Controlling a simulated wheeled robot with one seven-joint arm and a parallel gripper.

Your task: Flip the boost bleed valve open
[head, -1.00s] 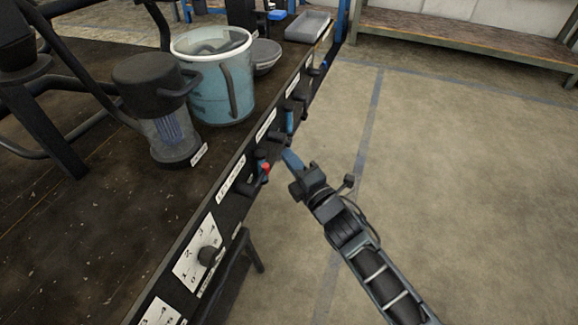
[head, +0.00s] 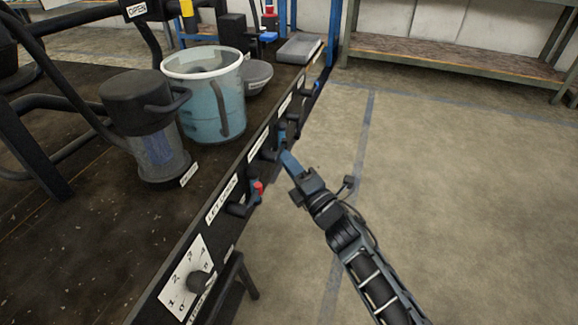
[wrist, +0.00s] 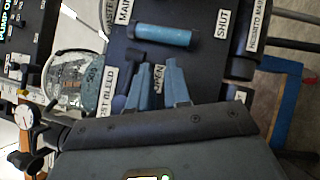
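In the wrist view, the boost bleed label (wrist: 107,92), partly cut off, sits left of my gripper (wrist: 158,72). A dark lever (wrist: 130,62) beside that label appears to be the boost bleed valve; its lower part is close to the left finger. My two blue fingers stand apart, with an OPEN label (wrist: 159,80) showing between them. I see nothing held. A blue cylindrical handle (wrist: 160,35) lies beyond the fingertips, between the MAIN and SHUT labels. In the head view, my gripper (head: 287,158) is beside the bench's front panel, close to its dark levers; contact is unclear.
A red-tipped lever (head: 257,189) and a numbered dial (head: 199,282) are nearer along the panel. A bucket (head: 206,92) and a clear-bodied canister (head: 152,130) stand on the bench (head: 110,240).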

